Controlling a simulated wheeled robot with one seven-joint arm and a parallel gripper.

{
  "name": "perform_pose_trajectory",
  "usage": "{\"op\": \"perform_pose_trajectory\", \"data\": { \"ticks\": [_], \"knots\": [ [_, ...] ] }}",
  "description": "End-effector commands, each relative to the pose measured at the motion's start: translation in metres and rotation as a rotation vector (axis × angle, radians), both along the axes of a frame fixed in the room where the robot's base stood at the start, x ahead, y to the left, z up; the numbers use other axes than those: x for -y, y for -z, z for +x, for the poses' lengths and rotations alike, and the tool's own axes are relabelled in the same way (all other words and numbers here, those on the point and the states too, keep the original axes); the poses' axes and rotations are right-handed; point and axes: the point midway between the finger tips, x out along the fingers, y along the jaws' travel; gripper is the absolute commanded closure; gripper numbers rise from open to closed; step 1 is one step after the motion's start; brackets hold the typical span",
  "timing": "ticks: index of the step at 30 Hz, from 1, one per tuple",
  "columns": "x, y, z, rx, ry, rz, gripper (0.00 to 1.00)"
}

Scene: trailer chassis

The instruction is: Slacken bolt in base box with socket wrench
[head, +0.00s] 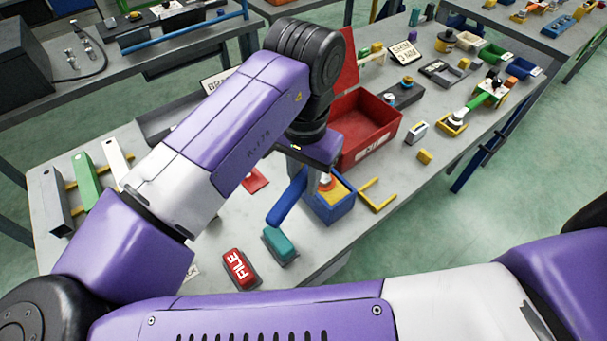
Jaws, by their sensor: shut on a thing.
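My gripper (312,176) points down over the near part of the bench. It is shut on the socket wrench (287,203), whose blue handle slants down to the left. The base box (334,212) is a small blue box with yellow-orange inside, directly below and slightly right of my gripper. A small pale and reddish part shows at the top of the box beneath the fingers. I cannot tell whether this is the bolt or the wrench's socket end, nor whether the two touch. My arm and gripper hide part of the box top.
A red open bin (372,132) stands just behind the box. A yellow angled bracket (378,194) lies to the right. A teal block (280,246) and a red labelled block (240,268) sit in front. Green (86,180) and grey bars stand at left. Bench space is free right of the bracket.

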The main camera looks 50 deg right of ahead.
Motion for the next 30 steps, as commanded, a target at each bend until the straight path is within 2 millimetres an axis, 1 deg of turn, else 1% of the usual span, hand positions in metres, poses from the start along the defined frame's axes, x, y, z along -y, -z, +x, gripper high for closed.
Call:
{"op": "perform_pose_trajectory", "data": {
  "ticks": [1, 18, 24, 30],
  "knots": [
    [0.000, 0.005, 0.000, 0.000, 0.000, -0.001, 1.00],
    [0.000, 0.053, 0.000, 0.000, -0.001, -0.001, 1.00],
    [0.000, 0.063, 0.000, 0.000, -0.001, -0.001, 1.00],
    [0.000, 0.063, 0.000, 0.001, -0.001, -0.001, 1.00]
  ]
}}
